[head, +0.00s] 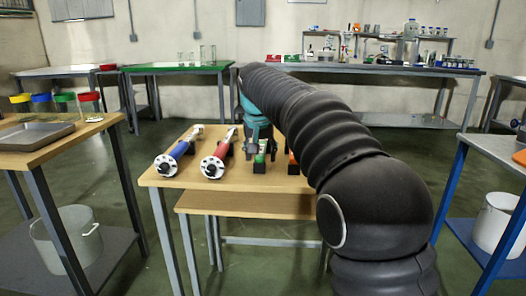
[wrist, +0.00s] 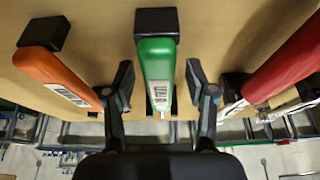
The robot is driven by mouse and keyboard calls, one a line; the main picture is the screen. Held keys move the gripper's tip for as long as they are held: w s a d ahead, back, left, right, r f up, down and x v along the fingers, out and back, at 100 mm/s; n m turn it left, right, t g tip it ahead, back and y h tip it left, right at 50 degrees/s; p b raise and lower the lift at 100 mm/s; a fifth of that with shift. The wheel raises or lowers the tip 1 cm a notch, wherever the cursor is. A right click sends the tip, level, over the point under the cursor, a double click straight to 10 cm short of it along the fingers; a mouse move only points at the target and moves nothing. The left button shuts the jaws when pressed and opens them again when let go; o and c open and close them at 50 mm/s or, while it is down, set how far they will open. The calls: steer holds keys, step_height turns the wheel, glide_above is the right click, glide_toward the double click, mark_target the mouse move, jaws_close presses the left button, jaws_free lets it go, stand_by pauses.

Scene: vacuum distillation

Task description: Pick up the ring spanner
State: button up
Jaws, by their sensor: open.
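My gripper (wrist: 159,78) is open, with one finger on each side of a green-handled tool (wrist: 157,70) in the wrist view; the fingers look apart from it. This tool also shows low under my gripper in the head view (head: 261,157). An orange-handled tool (wrist: 58,75) lies to its left in the wrist view and at the right of the green one in the head view (head: 292,158). The tools' heads are cut off or hidden, so I cannot tell which is the ring spanner.
A red tool (head: 219,156) and a blue tool (head: 178,155) with round flanged ends lie on the same wooden table (head: 225,180). Black holders support the tools. My arm covers the table's right side. Side tables stand left and right, with open floor between.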

steer(key=shift+w+f, duration=0.1)
steer(key=shift+f, duration=0.1)
jaws_close()
steer(key=shift+r, duration=0.1)
